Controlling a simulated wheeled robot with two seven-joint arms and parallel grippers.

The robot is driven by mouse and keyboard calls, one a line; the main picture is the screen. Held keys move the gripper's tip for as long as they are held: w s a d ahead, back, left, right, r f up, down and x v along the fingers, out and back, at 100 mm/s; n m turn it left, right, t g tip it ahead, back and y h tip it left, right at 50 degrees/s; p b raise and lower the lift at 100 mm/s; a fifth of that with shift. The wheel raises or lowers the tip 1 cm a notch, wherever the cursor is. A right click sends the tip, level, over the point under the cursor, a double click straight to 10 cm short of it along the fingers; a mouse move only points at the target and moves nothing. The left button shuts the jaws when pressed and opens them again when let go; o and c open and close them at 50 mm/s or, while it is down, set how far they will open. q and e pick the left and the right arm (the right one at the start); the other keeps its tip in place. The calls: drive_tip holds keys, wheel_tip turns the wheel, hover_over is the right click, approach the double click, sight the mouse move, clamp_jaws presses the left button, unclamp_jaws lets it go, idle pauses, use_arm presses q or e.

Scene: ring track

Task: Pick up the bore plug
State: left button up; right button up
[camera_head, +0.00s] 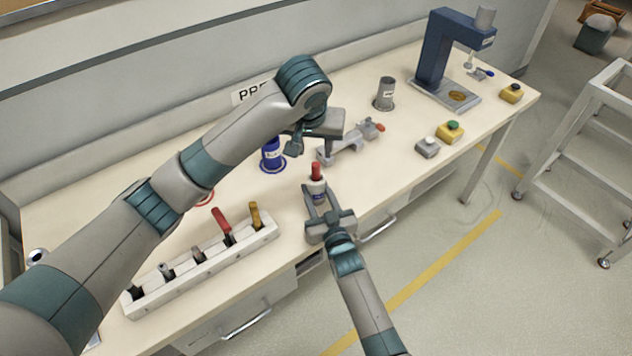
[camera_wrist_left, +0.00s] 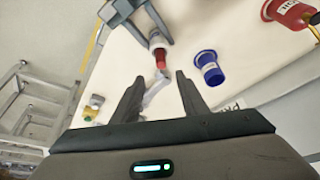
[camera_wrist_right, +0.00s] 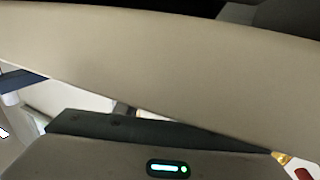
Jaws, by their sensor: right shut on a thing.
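My right gripper (camera_head: 320,196) is shut on a small bottle-like thing (camera_head: 317,184) with a red top and pale body, upright by the bench's front edge. It also shows in the left wrist view (camera_wrist_left: 157,42). I cannot tell whether it is the bore plug. My left gripper (camera_head: 297,143) is open and empty above the bench; in the left wrist view its fingers (camera_wrist_left: 160,80) stand apart. A pale rack (camera_head: 205,267) at the front left holds several tools, including a red-handled one (camera_head: 221,220) and a yellow-handled one (camera_head: 255,215). A large beige shape hides the right fingers in the right wrist view.
A blue container (camera_head: 271,157) and a grey clamp-like fixture (camera_head: 350,141) stand close to my left gripper. A grey cylinder (camera_head: 385,93), a blue press (camera_head: 436,52) and button boxes (camera_head: 450,132) are at the right. A red container (camera_wrist_left: 292,14) shows in the left wrist view.

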sight(316, 164)
use_arm(q)
drive_tip(key=shift+x, duration=3)
drive_tip(key=shift+x, duration=2.65)
clamp_jaws()
